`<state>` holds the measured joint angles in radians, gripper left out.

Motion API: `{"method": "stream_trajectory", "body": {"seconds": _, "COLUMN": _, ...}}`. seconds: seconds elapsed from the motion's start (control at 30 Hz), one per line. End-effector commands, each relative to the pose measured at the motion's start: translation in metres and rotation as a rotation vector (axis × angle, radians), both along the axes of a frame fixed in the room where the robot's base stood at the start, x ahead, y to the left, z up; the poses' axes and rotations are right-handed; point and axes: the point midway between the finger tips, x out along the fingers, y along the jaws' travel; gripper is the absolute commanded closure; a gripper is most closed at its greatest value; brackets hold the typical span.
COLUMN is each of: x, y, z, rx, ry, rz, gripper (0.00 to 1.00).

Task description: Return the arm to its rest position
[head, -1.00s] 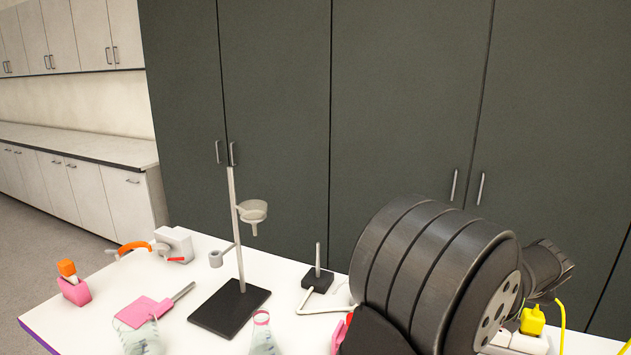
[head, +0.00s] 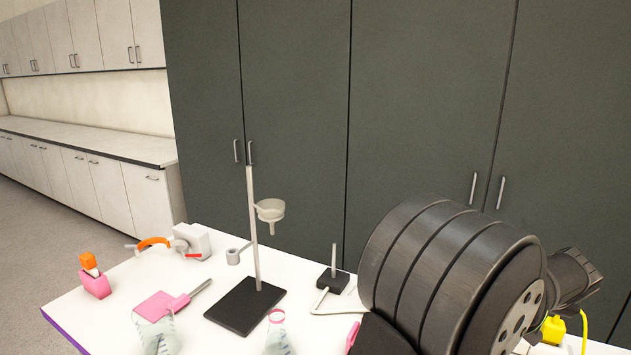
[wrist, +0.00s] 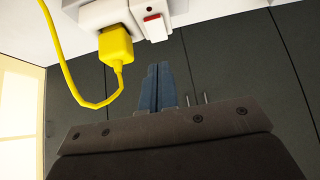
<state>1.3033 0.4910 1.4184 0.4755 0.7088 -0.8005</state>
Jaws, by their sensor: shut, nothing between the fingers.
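My arm covers the lower right of the head view, and its fingers do not show there. In the wrist view my gripper (wrist: 158,88) shows as two blue-grey fingers pressed together with nothing between them. The fingers point toward the white table edge. A yellow plug (wrist: 116,45) with a yellow cord sits in a white socket block beside the fingertips, apart from them. A white switch block with a red rocker (wrist: 152,22) is just beyond the tips.
The white table (head: 95,322) carries a stand (head: 245,306) with a funnel (head: 270,210), a pink item (head: 160,305), a pink block with an orange top (head: 95,285), a flask (head: 277,338) and a small black stand (head: 332,281). Dark cabinets (head: 420,100) rise behind.

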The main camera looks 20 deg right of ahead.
Motion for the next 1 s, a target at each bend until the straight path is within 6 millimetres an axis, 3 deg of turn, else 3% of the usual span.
{"method": "stream_trajectory", "body": {"seconds": 0.43, "x": -0.046, "y": 0.045, "z": 0.049, "rx": -0.002, "ry": -0.001, "rz": -0.003, "gripper": 1.0}}
{"method": "stream_trajectory", "body": {"seconds": 1.0, "x": 0.01, "y": -0.01, "z": -0.016, "rx": 0.004, "ry": 0.001, "rz": 0.0, "gripper": 1.0}}
